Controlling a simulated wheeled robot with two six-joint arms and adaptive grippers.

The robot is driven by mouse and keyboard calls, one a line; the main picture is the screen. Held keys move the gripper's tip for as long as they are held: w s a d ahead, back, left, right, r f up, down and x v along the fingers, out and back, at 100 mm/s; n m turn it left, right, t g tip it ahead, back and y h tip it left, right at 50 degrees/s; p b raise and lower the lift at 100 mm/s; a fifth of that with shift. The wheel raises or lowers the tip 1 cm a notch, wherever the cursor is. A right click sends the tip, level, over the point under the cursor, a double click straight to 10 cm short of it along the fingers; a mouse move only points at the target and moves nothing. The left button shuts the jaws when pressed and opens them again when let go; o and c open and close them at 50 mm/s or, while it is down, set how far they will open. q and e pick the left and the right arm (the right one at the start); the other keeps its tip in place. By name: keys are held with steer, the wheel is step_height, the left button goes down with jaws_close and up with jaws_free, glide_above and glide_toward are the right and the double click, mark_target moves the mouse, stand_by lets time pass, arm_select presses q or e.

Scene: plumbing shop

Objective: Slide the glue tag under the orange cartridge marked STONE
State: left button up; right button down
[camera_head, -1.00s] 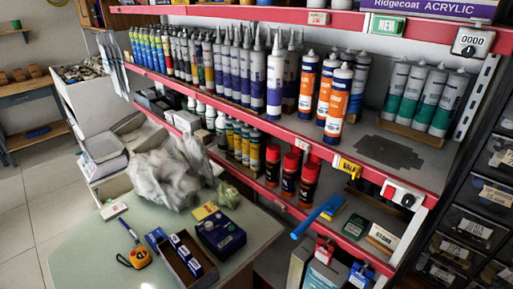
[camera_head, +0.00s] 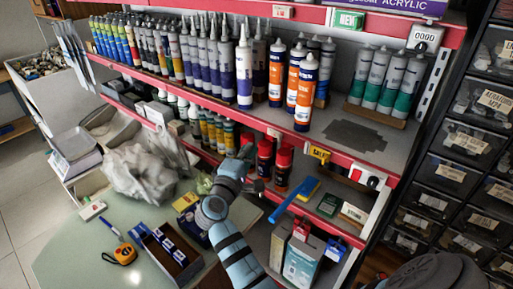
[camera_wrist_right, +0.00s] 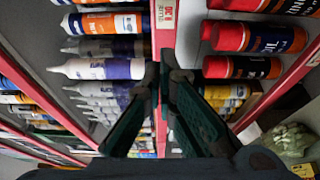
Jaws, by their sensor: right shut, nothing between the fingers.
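A yellow tag (camera_head: 318,154), its lettering apparently GLUE, sits on the red front rail of the cartridge shelf. Three orange-and-white cartridges stand upright above it: one at the left (camera_head: 277,75), one in the middle (camera_head: 294,72) and one at the front right (camera_head: 305,98). Their lettering is too small to tell which says STONE. Orange cartridges also show at the top of the right wrist view (camera_wrist_right: 105,22). My right gripper (camera_head: 246,152) is shut and empty in front of the rail, left of the yellow tag; its fingers also show in the wrist view (camera_wrist_right: 163,75). My left gripper is out of view.
Black-and-red cans (camera_head: 283,168) stand on the lower shelf close to my right gripper. A blue-handled tool (camera_head: 292,203) juts out beside them. A white price tag (camera_head: 274,133) is on the rail. The green table (camera_head: 85,245) holds a tape measure and boxes.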

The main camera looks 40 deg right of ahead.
mark_target(271, 131)
steer(key=x, duration=0.9)
steer(key=shift+f, duration=0.1)
steer(key=s+p, duration=0.1)
steer(key=s+d+p, duration=0.1)
steer(key=s+p, duration=0.1)
steer(key=shift+s, duration=0.5)
steer(key=shift+w+f, duration=0.1)
steer(key=shift+w, duration=0.05)
